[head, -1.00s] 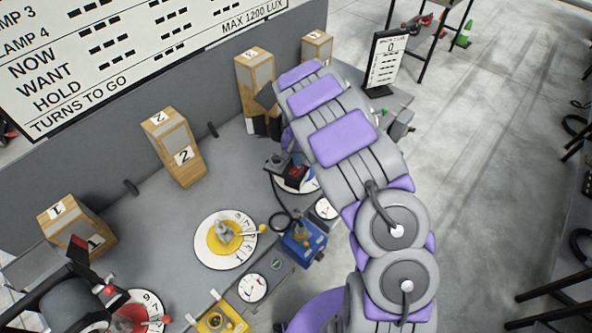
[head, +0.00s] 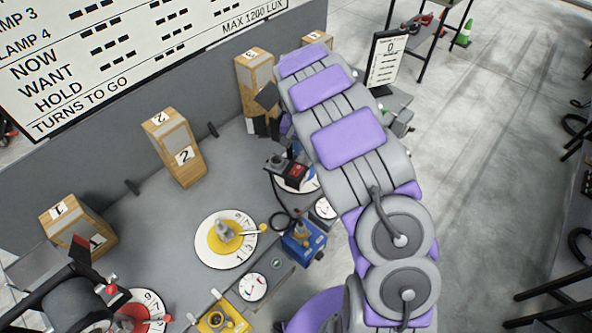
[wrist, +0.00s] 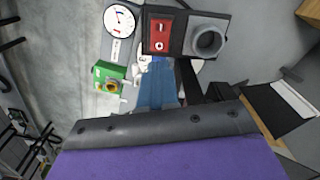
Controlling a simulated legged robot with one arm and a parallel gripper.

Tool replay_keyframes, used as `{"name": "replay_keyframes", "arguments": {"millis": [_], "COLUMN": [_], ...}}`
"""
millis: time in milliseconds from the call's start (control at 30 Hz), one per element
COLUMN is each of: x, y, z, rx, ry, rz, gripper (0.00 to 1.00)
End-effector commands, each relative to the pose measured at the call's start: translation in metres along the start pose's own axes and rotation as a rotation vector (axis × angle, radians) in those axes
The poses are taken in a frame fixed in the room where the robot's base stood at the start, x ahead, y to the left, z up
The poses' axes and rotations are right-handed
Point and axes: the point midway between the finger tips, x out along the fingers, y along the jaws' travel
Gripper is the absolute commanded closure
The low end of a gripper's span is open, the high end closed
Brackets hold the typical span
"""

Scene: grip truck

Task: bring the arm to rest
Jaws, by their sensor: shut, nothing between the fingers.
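My arm (head: 349,140), grey with purple pads, rises from the bottom right of the head view and reaches up over the right part of the grey table. Its far end (head: 303,60) lies in front of a numbered wooden box. In the wrist view the dark front edge of my gripper (wrist: 160,125), with purple behind it, spans the bottom. It is shut, with nothing seen held in it. The gripper's tip cannot be made out in the head view.
The grey table (head: 215,180) holds wooden boxes (head: 175,148), a yellow dial (head: 226,239), a blue control box (head: 303,243) and a red-panelled lamp (wrist: 185,30). A green box (wrist: 108,78) shows in the wrist view. The floor (head: 490,170) at right is open.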

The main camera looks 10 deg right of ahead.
Motion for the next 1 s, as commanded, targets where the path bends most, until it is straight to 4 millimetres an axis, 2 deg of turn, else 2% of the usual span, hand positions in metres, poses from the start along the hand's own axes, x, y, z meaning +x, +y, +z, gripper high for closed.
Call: {"name": "replay_keyframes", "arguments": {"millis": [367, 567, 867, 1000], "x": [-0.001, -0.017, -0.060, -0.072], "y": [0.001, 0.019, 0.069, 0.088], "z": [0.001, 0.013, 0.074, 0.112], "rx": [0.000, 0.001, -0.015, -0.036], "ry": [0.001, 0.011, 0.002, -0.014], "rz": [0.001, 0.024, 0.069, 0.074], "gripper": [1.00, 1.00, 1.00, 1.00]}}
